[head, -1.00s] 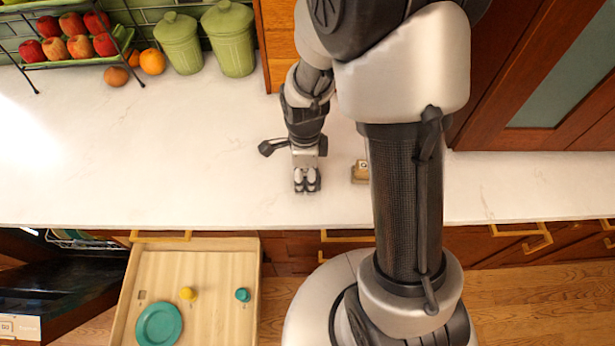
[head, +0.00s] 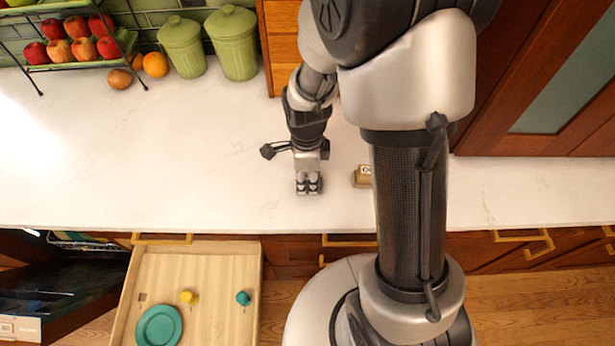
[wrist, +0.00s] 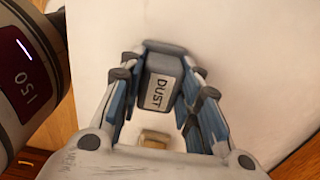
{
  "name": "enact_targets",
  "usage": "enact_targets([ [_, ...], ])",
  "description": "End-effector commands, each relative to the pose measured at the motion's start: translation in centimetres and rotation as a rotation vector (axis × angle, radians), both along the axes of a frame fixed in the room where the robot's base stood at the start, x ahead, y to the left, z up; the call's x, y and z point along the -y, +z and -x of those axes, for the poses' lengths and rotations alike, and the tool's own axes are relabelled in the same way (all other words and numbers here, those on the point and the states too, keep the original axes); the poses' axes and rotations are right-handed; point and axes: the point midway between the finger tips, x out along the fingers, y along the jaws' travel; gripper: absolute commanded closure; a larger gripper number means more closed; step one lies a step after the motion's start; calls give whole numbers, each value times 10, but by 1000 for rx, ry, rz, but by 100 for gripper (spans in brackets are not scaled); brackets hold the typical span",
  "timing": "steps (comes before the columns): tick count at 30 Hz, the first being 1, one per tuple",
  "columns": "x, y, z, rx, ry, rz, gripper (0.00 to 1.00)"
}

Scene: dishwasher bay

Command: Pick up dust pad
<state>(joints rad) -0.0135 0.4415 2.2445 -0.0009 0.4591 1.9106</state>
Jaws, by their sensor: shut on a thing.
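The dust pad (wrist: 162,88) is a small grey block with a white label reading DUST. In the wrist view it sits between the blue-padded fingers of my gripper (wrist: 165,105), which are shut on it from both sides. In the head view my gripper (head: 308,186) points down low over the white counter, near its front edge. The pad is hard to make out there. I cannot tell whether it still touches the counter.
A small tan block with a label (head: 362,177) lies on the counter just right of my gripper. Green canisters (head: 233,45) and a fruit rack (head: 75,65) stand at the back. An open drawer (head: 210,262) holds a teal plate (head: 159,326). The counter's left is clear.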

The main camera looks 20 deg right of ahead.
Motion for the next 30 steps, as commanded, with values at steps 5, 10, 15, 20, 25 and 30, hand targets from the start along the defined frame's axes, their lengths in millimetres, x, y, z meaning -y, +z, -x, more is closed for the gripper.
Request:
enact_targets([
  [5,0,26,-2,7,0,0,92],
  [10,0,70,-3,9,0,0,92],
  [15,0,122,-3,11,0,-1,92],
  [20,0,160,-3,9,0,0,92],
  [25,0,185,-2,7,0,-1,92],
  [30,0,195,-2,4,0,-1,92],
])
